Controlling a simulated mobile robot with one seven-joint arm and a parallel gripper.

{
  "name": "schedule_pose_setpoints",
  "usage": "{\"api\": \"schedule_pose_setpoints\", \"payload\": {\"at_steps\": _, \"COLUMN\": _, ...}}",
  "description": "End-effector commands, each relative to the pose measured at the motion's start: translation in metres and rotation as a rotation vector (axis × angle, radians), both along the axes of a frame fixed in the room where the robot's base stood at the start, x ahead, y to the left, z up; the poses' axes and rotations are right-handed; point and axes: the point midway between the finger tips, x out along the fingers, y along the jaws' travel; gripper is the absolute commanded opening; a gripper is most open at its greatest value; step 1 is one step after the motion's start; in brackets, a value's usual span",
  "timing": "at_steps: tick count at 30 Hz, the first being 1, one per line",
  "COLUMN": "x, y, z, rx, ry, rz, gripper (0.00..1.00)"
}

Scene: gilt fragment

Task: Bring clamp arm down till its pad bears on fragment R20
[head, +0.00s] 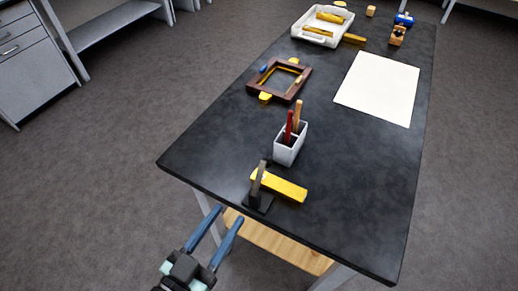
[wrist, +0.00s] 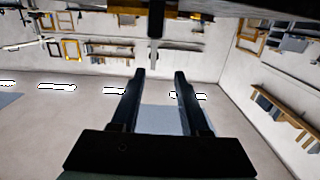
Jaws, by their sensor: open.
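The clamp stands near the table's front edge in the head view, with a dark base (head: 260,203) and a grey clamp arm (head: 258,180) raised nearly upright. A gilt yellow bar (head: 285,187), apparently fragment R20, lies beside the base; no label is readable. The raised arm is clear of the bar's top; its pad cannot be made out. My gripper (head: 228,213) is open and empty, just off the table's front edge, left of and below the clamp. In the wrist view, which looks upside down, the open fingers (wrist: 160,75) point toward a dark upright part (wrist: 156,22), likely the clamp arm.
A white cup (head: 289,150) with tools stands just behind the clamp. Farther back are a brown frame (head: 291,87), a white sheet (head: 375,85) and a white tray (head: 301,33) with gilt pieces. The table (head: 350,200) is bare right of the clamp.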

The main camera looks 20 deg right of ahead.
Motion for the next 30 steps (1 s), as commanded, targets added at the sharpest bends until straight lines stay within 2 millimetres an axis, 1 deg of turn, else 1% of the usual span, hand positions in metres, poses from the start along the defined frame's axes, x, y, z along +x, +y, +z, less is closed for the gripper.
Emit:
{"api": "schedule_pose_setpoints", "payload": {"at_steps": 1, "x": -0.007, "y": 0.001, "z": 0.007, "rx": -0.016, "ry": -0.005, "rz": -0.007, "gripper": 0.45}}
{"api": "schedule_pose_setpoints", "payload": {"at_steps": 3, "x": -0.013, "y": 0.002, "z": 0.008, "rx": -0.028, "ry": -0.016, "rz": -0.012, "gripper": 0.45}}
{"api": "schedule_pose_setpoints", "payload": {"at_steps": 5, "x": -0.014, "y": 0.001, "z": 0.008, "rx": -0.033, "ry": -0.021, "rz": -0.015, "gripper": 0.45}}
{"api": "schedule_pose_setpoints", "payload": {"at_steps": 8, "x": -0.011, "y": -0.004, "z": 0.008, "rx": -0.036, "ry": -0.024, "rz": -0.018, "gripper": 0.45}}
{"api": "schedule_pose_setpoints", "payload": {"at_steps": 11, "x": -0.002, "y": -0.016, "z": 0.009, "rx": -0.035, "ry": -0.025, "rz": -0.021, "gripper": 0.45}}
{"api": "schedule_pose_setpoints", "payload": {"at_steps": 21, "x": 0.042, "y": -0.072, "z": 0.010, "rx": -0.036, "ry": -0.024, "rz": -0.020, "gripper": 0.45}}
{"api": "schedule_pose_setpoints", "payload": {"at_steps": 25, "x": 0.054, "y": -0.087, "z": 0.009, "rx": -0.034, "ry": -0.024, "rz": -0.019, "gripper": 0.45}}
{"api": "schedule_pose_setpoints", "payload": {"at_steps": 30, "x": 0.063, "y": -0.098, "z": 0.007, "rx": -0.034, "ry": -0.024, "rz": -0.016, "gripper": 0.45}}
